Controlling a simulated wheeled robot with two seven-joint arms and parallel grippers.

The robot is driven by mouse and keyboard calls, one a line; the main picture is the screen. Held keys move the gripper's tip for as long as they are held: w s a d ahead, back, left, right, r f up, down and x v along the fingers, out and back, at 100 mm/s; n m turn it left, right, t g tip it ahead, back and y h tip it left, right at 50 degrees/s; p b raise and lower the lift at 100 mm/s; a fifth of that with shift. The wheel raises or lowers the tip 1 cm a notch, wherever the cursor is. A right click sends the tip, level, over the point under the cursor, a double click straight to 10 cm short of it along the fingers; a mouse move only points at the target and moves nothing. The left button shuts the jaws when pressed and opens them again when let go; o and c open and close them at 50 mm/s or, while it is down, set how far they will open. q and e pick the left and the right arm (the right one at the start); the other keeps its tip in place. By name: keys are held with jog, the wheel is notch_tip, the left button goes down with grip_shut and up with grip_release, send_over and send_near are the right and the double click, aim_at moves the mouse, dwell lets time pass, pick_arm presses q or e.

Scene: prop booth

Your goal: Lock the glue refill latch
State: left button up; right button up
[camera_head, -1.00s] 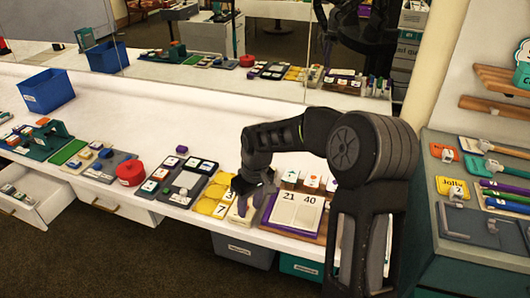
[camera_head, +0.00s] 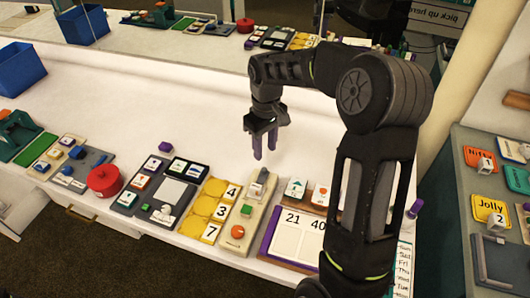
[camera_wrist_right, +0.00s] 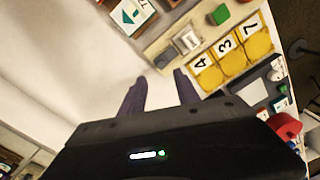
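The beige board (camera_head: 233,246) lies near the table's front edge, between the yellow tray and the tile board. It carries a grey latch piece (camera_head: 257,189), a green block (camera_head: 246,210) and an orange round knob (camera_head: 238,231). I cannot tell whether the latch is locked. The latch piece with its pale label (camera_wrist_right: 188,40) and the green block (camera_wrist_right: 220,14) also show in the right wrist view. My right gripper (camera_head: 265,155) hangs above the table, behind the board's far end and apart from it. Its two purple fingers (camera_wrist_right: 160,85) are spread and empty. My left gripper is out of view.
Left of the board are a yellow tray with 4, 3, 7 (camera_head: 202,208), a dark grey board (camera_head: 130,199) and a red round container (camera_head: 104,180). A board with 21 and 40 (camera_head: 287,243) is to the right.

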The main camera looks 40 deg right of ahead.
aim_at(264, 169)
jog(key=shift+s+a, duration=0.1)
jog(key=shift+s, duration=0.05)
jog(key=shift+f+p, duration=0.65)
jog(key=shift+f, duration=3.25)
grip_shut()
jog(key=shift+a, duration=0.1)
